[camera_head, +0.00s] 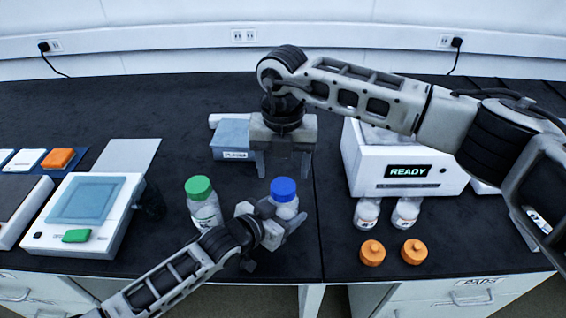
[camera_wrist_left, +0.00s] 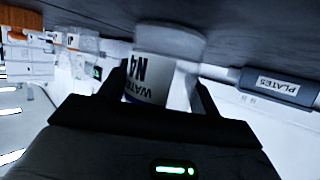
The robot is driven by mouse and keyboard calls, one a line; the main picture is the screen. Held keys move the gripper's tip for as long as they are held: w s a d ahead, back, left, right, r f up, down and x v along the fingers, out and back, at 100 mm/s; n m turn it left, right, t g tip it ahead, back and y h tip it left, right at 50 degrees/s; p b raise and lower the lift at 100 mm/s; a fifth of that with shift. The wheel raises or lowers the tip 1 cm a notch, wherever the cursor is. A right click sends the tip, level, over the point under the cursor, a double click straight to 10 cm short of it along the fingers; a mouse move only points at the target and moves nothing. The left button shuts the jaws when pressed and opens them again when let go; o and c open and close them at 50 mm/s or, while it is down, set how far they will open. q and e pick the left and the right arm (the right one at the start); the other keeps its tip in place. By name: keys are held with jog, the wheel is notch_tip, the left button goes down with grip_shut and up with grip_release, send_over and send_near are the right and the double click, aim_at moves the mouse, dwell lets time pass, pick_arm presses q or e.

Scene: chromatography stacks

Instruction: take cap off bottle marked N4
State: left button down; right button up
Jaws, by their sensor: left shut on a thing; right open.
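The bottle marked N4 (camera_wrist_left: 150,78) shows its label, with "WATE" beside N4, upside down in the left wrist view. In the head view it is the clear bottle (camera_head: 289,211) with a blue cap (camera_head: 283,189), and the cap is on. My left gripper (camera_head: 272,222) is shut on the bottle's body below the cap; its fingers (camera_wrist_left: 155,95) flank the bottle in the wrist view. The cap is out of sight there. My right gripper (camera_head: 284,165) points down, open and empty, behind and above the blue cap.
A green-capped bottle (camera_head: 203,208) stands just left. The plates box (camera_head: 231,140) is behind, next to my right gripper. A white READY machine (camera_head: 405,165) stands right, with two uncapped bottles (camera_head: 367,213) and two orange caps (camera_head: 372,252) before it. A scale-like device (camera_head: 84,213) is left.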

aim_at(283, 186)
notch_tip(283, 186, up, 2)
jog(key=m, duration=0.5)
jog(key=shift+m, duration=0.3)
jog(key=shift+r+m, duration=0.35)
jog(key=shift+m, duration=1.05)
jog(key=shift+f, duration=3.9)
jog(key=c, duration=1)
jog(key=n, duration=1)
